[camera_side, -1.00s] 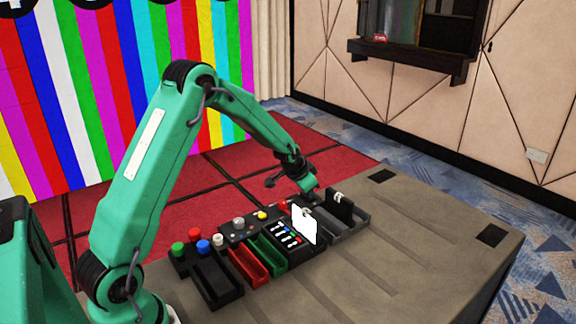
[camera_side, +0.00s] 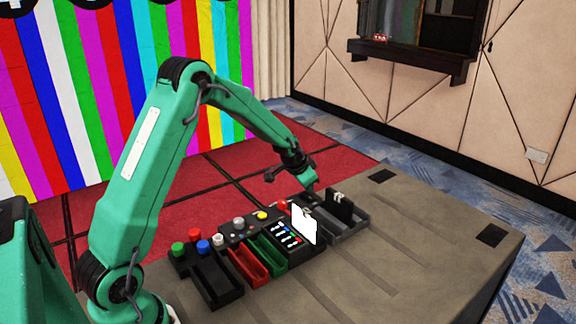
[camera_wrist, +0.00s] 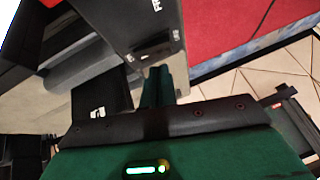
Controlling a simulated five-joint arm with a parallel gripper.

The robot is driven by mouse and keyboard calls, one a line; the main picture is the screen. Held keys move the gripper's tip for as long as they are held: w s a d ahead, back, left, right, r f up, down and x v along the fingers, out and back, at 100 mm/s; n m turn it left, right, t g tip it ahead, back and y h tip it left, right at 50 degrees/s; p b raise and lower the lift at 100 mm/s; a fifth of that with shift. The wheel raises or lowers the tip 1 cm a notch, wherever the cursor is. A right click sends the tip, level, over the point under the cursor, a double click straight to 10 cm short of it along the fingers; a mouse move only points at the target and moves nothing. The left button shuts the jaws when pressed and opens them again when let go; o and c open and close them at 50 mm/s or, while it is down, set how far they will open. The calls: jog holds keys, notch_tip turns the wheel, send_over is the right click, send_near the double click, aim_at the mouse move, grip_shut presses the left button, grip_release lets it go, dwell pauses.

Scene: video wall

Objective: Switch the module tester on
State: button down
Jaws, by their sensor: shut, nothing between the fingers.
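In the wrist view, a dark box face with white lettering (camera_wrist: 135,22), seemingly the module tester, carries a small switch (camera_wrist: 154,49) with a tiny label at each end. I cannot tell which way the switch is set. My gripper (camera_wrist: 158,72) has its green fingers shut and empty, with the tips just below the switch in the picture; whether they touch it is unclear. In the side view my gripper (camera_side: 311,188) is low behind the upright white card (camera_side: 304,224) and the dark upright panel (camera_side: 340,206). The switch is not distinguishable there.
Left of the card stand a panel with small coloured controls (camera_side: 285,236), a green tray (camera_side: 268,255), a red tray (camera_side: 248,266) and a black tray (camera_side: 218,284). Coloured knobs line the back. The table's right side (camera_side: 430,235) is mostly clear.

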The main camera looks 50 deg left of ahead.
aim_at(306, 197)
jog(key=shift+r, duration=0.1)
jog(key=shift+a+r, duration=0.2)
jog(key=shift+r, duration=1)
jog(key=shift+a+r, duration=0.2)
jog(key=shift+r, duration=0.95)
jog(key=s+d+r, duration=1.1)
jog(key=s+r, duration=0.1)
jog(key=s, duration=0.2)
jog(key=s+d+h, duration=0.1)
jog(key=s+d, duration=0.2)
jog(key=s, duration=0.6)
jog(key=s+d+n, duration=0.1)
jog(key=s+d, duration=0.2)
jog(key=s, duration=0.7)
jog(key=shift+s+d+r+n+g+h, duration=0.2)
jog(key=shift+r+n+g+h, duration=0.1)
jog(key=shift+h, duration=0.1)
